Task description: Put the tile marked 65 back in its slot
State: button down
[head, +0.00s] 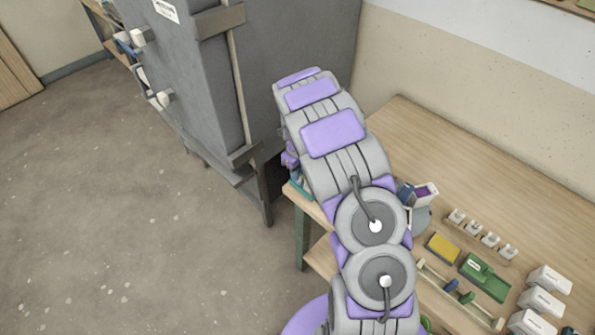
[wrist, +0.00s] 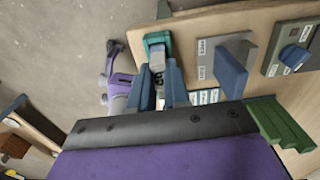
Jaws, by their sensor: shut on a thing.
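My gripper (wrist: 161,72) shows in the wrist view, its two blue fingers closed on a small pale tile (wrist: 158,80) with dark marks, seen sideways. The marks are too small to read surely as 65. Just beyond the fingertips, a teal block (wrist: 157,40) with a pale recess sits at the table's edge. The tile is close to this block; I cannot tell whether they touch or whether the recess is the tile's slot.
A wooden table (head: 420,125) carries a yellow block (head: 442,248), a green tray (head: 484,278) and white boxes (head: 541,302). A grey labelled holder (wrist: 238,50) stands beside the teal block. A grey cabinet (head: 200,80) stands left of the arm; the floor (head: 130,240) is open.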

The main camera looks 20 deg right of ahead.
jog(key=shift+f, duration=0.15)
jog(key=c, duration=1)
grip_release()
jog(key=shift+r+p, duration=1.45)
jog(key=shift+r, duration=2.05)
